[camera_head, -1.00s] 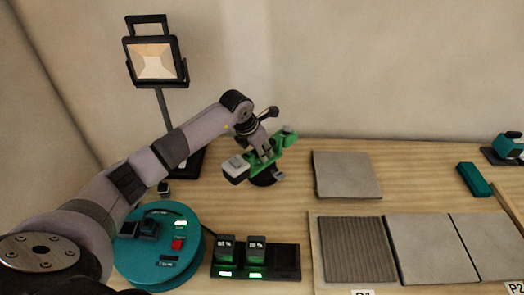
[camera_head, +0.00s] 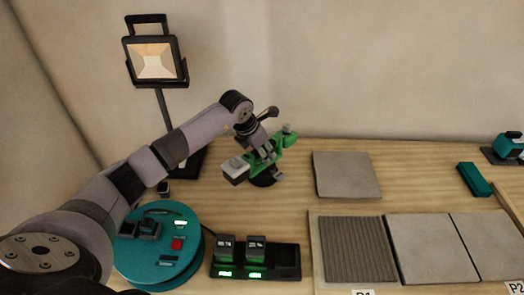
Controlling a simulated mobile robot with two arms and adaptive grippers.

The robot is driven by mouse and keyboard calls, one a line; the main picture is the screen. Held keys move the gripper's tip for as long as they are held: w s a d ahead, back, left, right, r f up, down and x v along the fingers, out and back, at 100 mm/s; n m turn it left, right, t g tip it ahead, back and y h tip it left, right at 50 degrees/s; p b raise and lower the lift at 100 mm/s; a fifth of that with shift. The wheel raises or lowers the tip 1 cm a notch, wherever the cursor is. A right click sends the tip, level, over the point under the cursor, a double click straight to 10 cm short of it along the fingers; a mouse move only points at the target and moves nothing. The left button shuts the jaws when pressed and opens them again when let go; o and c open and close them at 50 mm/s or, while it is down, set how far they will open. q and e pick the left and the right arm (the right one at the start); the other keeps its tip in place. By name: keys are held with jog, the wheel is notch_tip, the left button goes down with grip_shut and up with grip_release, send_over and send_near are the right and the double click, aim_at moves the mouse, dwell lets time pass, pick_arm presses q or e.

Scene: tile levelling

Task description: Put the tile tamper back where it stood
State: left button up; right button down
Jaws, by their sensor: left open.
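The tile tamper (camera_head: 238,169) is a green tool with a grey and black block at its left end and a round black pad under it. It is on or just above the wooden bench near the back wall, left of the loose grey tile; I cannot tell if the pad touches. My left gripper (camera_head: 266,153) is open, with its fingers around the tamper's green body from above, hiding part of it. My right gripper is not in view.
A black charger (camera_head: 287,262) with two batteries and a teal round unit (camera_head: 158,262) stand in front. A work lamp (camera_head: 154,60) stands behind my arm. A loose tile (camera_head: 346,174), framed tiles (camera_head: 432,250), a teal block (camera_head: 473,180) and a teal tool (camera_head: 508,145) lie right.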

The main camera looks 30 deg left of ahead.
pick_arm(q)
jog(key=shift+s+f, duration=0.1)
jog(key=shift+f, duration=0.1)
jog(key=shift+r, duration=0.2)
jog(key=v, duration=1.2)
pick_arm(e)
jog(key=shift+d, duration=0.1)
